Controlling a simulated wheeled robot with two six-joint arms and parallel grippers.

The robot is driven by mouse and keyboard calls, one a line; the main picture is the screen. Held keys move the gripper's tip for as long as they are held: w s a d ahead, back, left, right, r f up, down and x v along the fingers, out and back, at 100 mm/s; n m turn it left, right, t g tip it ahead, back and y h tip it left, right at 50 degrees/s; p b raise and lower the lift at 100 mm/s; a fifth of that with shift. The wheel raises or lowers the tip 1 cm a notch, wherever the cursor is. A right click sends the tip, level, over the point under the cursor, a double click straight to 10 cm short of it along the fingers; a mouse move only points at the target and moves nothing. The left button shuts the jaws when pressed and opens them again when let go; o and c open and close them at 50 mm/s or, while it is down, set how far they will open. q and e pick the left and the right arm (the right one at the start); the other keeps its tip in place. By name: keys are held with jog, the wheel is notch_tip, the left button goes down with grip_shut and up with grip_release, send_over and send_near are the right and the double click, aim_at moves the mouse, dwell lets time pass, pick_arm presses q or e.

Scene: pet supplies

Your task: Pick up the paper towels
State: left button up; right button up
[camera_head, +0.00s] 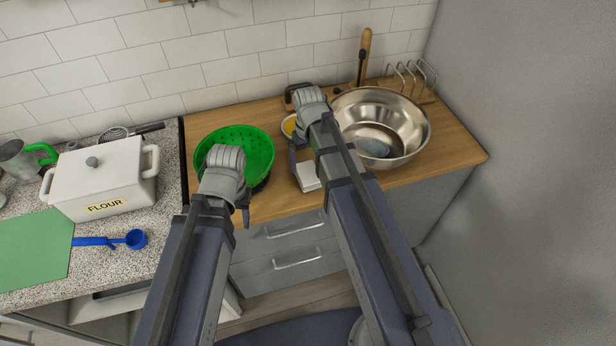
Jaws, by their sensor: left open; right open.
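I see nothing that I can clearly name as paper towels. A small white block (308,176) lies on the wooden counter under my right arm, partly covered by it; I cannot tell what it is. My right gripper (292,125) is open above the counter, between the green colander and the metal bowl. My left gripper (243,197) is open at the front edge of the green colander (250,143); its fingers are mostly hidden by the wrist.
A large metal bowl (412,140) stands right on the wooden counter (452,148), before a wire rack (408,76). Left, on the speckled counter, are a white flour container (92,182), a green board (32,250) and a blue scoop (135,239). A grey wall closes the right side.

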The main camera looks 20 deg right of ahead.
aim_at(308, 173)
jog(key=f+b, duration=0.5)
jog(key=shift+w+f, duration=0.1)
jog(key=shift+w, duration=0.1)
jog(key=shift+c, duration=0.2)
jog(key=c, duration=1.1)
jog(key=shift+r, duration=0.2)
notch_tip(308, 173, up, 10)
jog(key=p, duration=1)
jog(key=shift+f, duration=0.1)
